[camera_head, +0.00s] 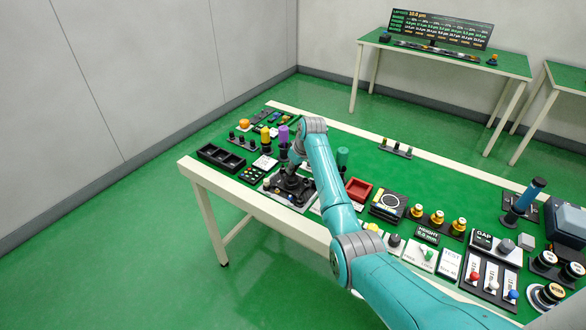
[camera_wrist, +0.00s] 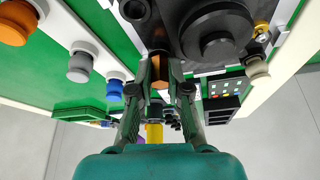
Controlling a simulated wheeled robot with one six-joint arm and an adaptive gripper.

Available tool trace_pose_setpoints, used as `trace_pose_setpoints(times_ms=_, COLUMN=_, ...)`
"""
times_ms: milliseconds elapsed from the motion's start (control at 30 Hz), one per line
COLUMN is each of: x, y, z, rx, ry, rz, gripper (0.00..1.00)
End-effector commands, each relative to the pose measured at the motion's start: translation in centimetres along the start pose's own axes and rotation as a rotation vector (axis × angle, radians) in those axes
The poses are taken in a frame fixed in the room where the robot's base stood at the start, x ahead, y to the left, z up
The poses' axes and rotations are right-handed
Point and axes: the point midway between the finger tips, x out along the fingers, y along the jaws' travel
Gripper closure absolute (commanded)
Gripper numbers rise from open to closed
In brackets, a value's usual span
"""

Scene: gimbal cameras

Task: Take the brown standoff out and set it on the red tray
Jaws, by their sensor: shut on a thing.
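My gripper (camera_head: 291,180) is over the dark fixture plate (camera_head: 273,187) on the near left part of the green table. In the wrist view my gripper (camera_wrist: 173,75) is shut on a small brown piece, the brown standoff (camera_wrist: 160,85), seen between its fingers. I cannot tell whether the standoff is still seated or lifted clear. In the head view the standoff is hidden by my gripper. The red tray (camera_head: 359,188) is to the right of my gripper, beyond my arm, and looks empty.
A black round part (camera_wrist: 222,40) is close beside my fingers. A purple cylinder (camera_head: 284,134) and a green cylinder (camera_head: 342,156) stand tall near my wrist. A black compartment tray (camera_head: 221,158) lies at the left edge. A black-framed round dial (camera_head: 389,205) is right of the red tray.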

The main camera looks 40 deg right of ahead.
Motion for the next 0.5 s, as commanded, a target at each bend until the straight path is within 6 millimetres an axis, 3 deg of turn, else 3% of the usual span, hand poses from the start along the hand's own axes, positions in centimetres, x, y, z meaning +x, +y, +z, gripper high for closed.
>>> trace_pose_setpoints(times_ms=500, x=-0.15, y=0.3, z=-0.09, rx=-0.496, ry=-0.002, rz=-0.207, gripper=1.0)
